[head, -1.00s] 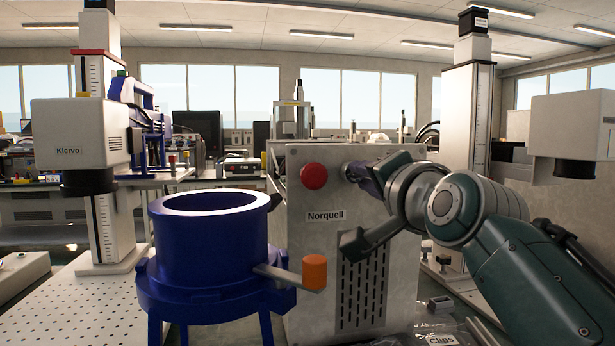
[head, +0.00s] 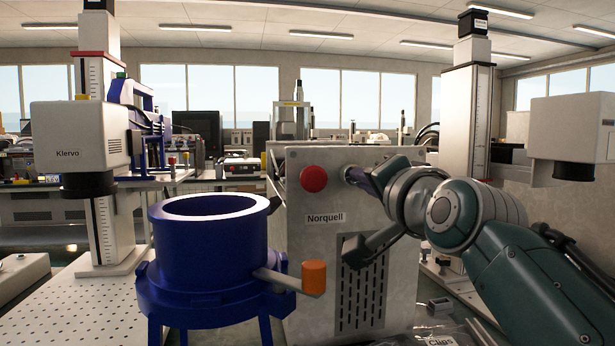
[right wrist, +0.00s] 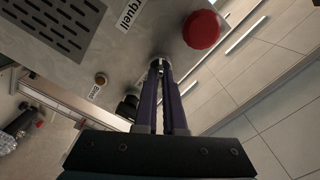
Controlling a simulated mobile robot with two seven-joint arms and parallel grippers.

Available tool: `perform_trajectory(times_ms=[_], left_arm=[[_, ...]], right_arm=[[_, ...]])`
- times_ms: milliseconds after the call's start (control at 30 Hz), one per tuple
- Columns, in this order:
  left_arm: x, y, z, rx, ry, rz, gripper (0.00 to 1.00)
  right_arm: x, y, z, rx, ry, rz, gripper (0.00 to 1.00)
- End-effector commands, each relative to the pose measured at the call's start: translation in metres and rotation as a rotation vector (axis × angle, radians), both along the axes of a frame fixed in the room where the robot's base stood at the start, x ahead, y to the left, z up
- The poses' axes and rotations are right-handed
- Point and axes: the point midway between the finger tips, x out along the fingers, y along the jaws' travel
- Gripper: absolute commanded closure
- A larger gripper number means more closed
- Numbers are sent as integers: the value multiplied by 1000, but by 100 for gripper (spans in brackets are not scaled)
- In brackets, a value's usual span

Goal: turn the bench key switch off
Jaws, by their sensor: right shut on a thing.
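The key switch (head: 348,172) is on the upper front panel of the grey Norquell cabinet (head: 310,265), right of a red mushroom button (head: 314,177). My right gripper (head: 354,173) reaches it from the right. In the right wrist view, the purple fingers (right wrist: 161,72) are close together with their tips at the small metal key switch (right wrist: 162,60). They are shut on the key, which they mostly hide; its exact angle cannot be read. The red button (right wrist: 201,29) is beside the fingertips. My left gripper is not in view.
A blue drum-shaped vessel (head: 205,265) with an orange-knobbed lever (head: 314,278) stands in front of the cabinet, left of my right arm. A small labelled amber button (right wrist: 101,79) is on the panel. A bag labelled Clips (head: 440,340) lies low in front.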

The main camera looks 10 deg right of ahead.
Motion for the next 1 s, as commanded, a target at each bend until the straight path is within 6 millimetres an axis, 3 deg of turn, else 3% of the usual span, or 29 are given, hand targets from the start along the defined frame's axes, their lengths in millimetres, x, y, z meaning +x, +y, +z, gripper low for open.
perform_trajectory(times_ms=[600,1000], left_arm=[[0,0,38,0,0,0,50],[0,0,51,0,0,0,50]], right_arm=[[0,0,2,-519,-14,1,100],[0,-1,0,-841,-26,0,100]])
